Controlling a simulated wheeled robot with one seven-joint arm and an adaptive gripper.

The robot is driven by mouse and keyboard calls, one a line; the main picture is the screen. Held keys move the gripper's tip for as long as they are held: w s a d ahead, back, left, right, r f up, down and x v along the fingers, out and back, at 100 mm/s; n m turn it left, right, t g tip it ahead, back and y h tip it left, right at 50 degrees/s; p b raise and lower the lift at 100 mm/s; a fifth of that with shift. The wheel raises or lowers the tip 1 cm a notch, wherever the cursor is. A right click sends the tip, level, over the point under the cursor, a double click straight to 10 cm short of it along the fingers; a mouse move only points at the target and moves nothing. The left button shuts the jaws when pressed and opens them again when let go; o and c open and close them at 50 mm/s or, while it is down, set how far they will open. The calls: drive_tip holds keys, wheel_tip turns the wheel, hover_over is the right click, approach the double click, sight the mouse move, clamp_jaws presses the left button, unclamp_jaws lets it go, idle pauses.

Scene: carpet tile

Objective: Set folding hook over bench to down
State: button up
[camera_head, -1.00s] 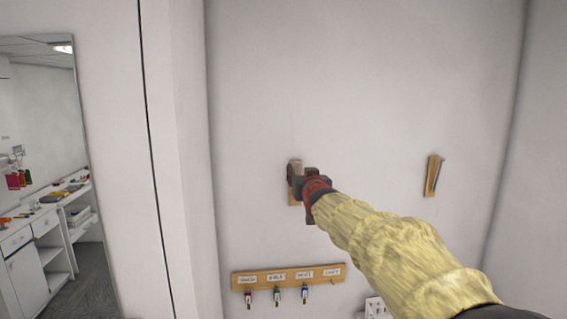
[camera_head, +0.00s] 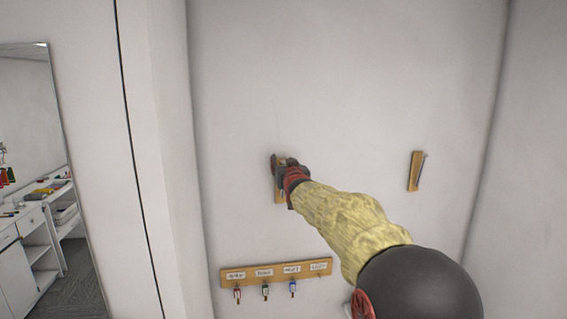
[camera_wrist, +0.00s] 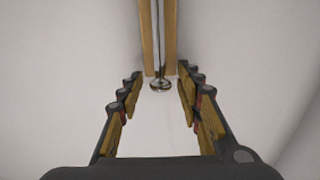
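A folding hook, a metal rod with a rounded end (camera_wrist: 160,84), lies along a wooden backplate (camera_wrist: 172,40) on the wall in the wrist view. My gripper (camera_wrist: 160,100) is open, its fingers on either side of the rod's end with clear space between; I cannot tell whether they touch anything. In the head view my gripper (camera_head: 280,165) covers most of this hook, and part of its wooden plate (camera_head: 280,196) shows below. A second hook on a wooden plate (camera_head: 415,171) is on the wall to the right. The bench is not clearly in view.
A wooden key rack (camera_head: 277,272) with labels and several hanging keys is on the wall below my gripper. A mirror (camera_head: 40,180) at the left reflects shelves and a counter. The wall between the hooks is clear.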

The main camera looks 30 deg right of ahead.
drive_tip(key=shift+c, duration=0.2)
drive_tip(key=c, duration=0.8)
clamp_jaws()
